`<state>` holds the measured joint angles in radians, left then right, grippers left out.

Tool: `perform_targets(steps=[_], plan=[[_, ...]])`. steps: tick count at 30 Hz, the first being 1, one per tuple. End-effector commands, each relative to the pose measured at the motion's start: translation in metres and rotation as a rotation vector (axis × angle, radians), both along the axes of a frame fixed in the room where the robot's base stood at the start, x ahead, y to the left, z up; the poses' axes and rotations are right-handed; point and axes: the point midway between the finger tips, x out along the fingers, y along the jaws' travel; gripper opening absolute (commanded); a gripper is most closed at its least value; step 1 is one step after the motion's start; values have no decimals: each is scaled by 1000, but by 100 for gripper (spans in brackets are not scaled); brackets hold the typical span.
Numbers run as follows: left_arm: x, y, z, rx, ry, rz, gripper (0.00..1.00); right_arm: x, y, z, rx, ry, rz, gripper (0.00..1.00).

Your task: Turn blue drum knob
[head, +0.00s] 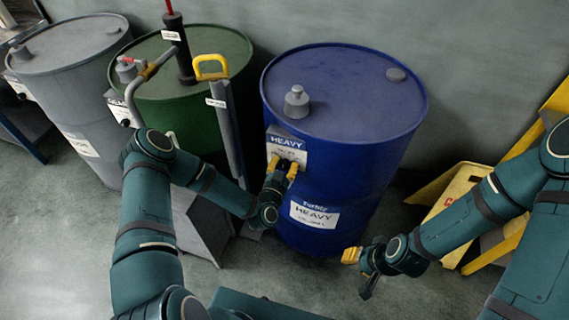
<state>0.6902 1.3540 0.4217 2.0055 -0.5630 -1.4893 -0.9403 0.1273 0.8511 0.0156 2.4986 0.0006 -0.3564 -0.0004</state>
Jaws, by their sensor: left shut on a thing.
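The blue drum (345,105) stands upright right of centre, with HEAVY labels on its front and a small grey cap on its lid. My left gripper (284,166), with yellow fingers, is at the front of the drum by the upper label (287,145). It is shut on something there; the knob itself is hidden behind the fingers. My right gripper (351,256), also with yellow fingertips, is low and to the right of the drum's base, apart from it. Its fingers are too small to tell whether they are open.
A green drum (215,55) with a pump and a yellow-handled tool (211,68) stands left of the blue drum. A grey drum (75,50) is at the far left. A yellow stand (455,198) is at the right. Clear floor lies at the lower left.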

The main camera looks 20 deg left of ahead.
Motion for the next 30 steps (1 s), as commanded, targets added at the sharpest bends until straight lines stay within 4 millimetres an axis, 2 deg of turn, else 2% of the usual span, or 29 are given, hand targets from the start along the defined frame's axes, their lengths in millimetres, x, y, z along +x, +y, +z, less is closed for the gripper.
perform_targets(steps=[18,30], plan=[[2,-3,2,456,-22,-1,0,-2,0,7,1,4,0,39],[1,-2,1,576,-26,2,0,-1,0,7,0,4,1,39]])
